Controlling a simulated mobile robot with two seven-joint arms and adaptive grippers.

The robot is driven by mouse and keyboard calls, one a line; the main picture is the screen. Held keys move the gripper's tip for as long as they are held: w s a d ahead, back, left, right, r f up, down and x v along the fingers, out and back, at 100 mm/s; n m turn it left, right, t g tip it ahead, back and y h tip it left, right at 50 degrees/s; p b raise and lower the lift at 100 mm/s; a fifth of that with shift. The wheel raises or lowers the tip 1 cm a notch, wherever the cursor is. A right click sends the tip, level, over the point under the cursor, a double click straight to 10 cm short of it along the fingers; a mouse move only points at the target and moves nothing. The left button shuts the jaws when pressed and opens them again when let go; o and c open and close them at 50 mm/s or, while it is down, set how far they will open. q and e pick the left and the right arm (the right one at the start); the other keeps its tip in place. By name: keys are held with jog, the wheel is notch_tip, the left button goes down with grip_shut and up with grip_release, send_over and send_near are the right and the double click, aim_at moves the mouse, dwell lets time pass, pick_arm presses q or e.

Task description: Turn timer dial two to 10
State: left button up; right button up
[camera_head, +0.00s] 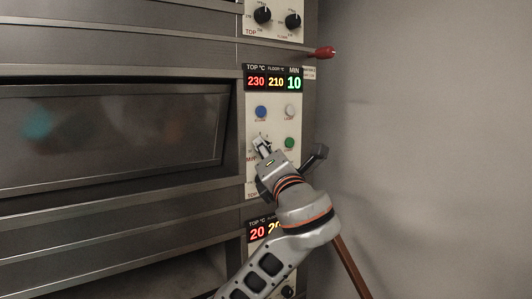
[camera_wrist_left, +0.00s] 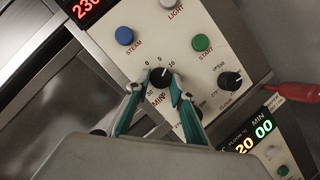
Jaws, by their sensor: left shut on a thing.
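The timer dial two (camera_wrist_left: 160,77) is a small black knob marked MIN on the middle oven panel (camera_head: 251,100). Its scale shows 0, 5 and 10 along the top in the left wrist view. My left gripper (camera_wrist_left: 155,84) is shut on the dial, one finger on each side. In the head view my left gripper (camera_head: 263,149) covers the dial. The display (camera_head: 274,83) above reads 230, 210 and a green 10 under MIN. The dial's exact pointer direction is too small to tell. My right gripper is not in view.
A red handle (camera_head: 325,52) sticks out right. The wall side is clear.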

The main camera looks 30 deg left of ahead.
pick_arm(q)
jog(key=shift+r+m+h, duration=0.2)
jog(key=shift+m+h, duration=0.5)
jog(key=shift+m, duration=1.1)
jog(key=o, duration=1.1)
jog(key=shift+o, duration=0.2)
jog(key=v, duration=1.2)
